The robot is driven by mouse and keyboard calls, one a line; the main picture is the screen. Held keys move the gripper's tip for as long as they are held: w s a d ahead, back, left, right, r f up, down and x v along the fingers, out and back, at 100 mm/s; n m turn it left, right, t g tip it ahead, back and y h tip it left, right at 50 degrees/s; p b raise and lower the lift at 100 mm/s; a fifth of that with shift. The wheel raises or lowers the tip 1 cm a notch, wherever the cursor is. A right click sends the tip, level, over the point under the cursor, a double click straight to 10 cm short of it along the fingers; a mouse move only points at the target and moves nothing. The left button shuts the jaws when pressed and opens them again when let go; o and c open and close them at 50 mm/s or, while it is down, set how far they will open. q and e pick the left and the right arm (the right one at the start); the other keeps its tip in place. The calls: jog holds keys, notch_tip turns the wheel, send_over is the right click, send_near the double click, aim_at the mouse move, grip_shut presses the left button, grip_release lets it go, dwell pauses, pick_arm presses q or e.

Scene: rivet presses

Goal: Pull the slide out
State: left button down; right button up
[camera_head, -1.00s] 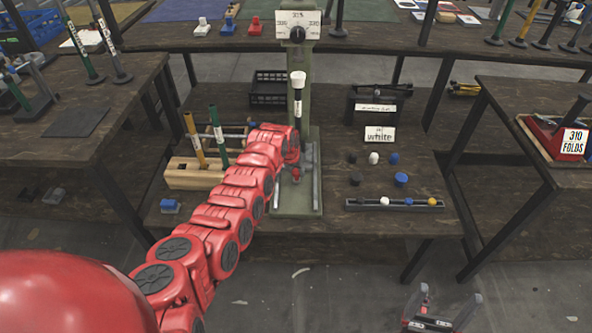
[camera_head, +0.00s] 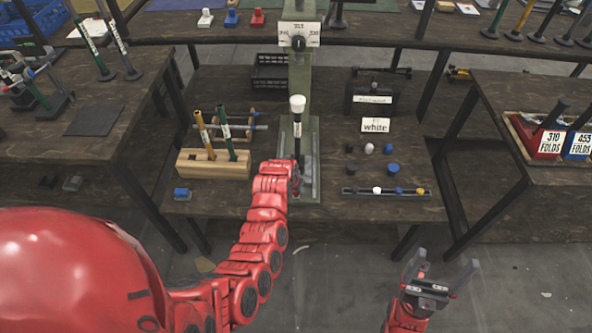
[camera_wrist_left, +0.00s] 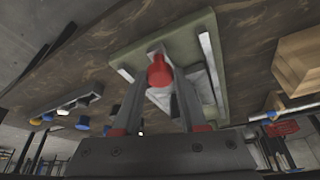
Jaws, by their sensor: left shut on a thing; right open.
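The green rivet press (camera_head: 301,85) stands on the middle table, with a white-capped lever (camera_head: 297,104) and a dial plate on top. Its green base (camera_wrist_left: 125,55) carries metal rails in the left wrist view. The slide's red knob (camera_wrist_left: 160,72) is between the fingertips of my left gripper (camera_wrist_left: 161,88), which is shut on it. In the head view my left gripper (camera_head: 293,180) is at the press's front, and my arm hides the knob and much of the slide. My right gripper (camera_head: 441,267) is open and empty, low in front of the table.
A wooden block (camera_head: 213,164) with upright rods stands left of the press, with a small blue piece (camera_head: 181,193) in front. A tray of coloured caps (camera_head: 388,193) and a "white" sign (camera_head: 375,125) are to the right. Floor in front is open.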

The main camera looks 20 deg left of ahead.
pick_arm(q)
jog(key=s, duration=0.1)
jog(key=s+d+p, duration=0.1)
jog(key=s, duration=0.1)
jog(key=shift+r, duration=0.15)
jog(key=shift+s+d+p, duration=0.15)
jog(key=shift+s+p, duration=0.15)
jog(key=shift+s, duration=0.4)
jog(key=shift+f, duration=0.25)
jog(key=shift+s, duration=0.1)
jog(key=c, duration=0.8)
grip_release()
jog(key=o, duration=0.3)
jog(key=shift+s+r, duration=0.1)
jog(key=shift+o, duration=0.2)
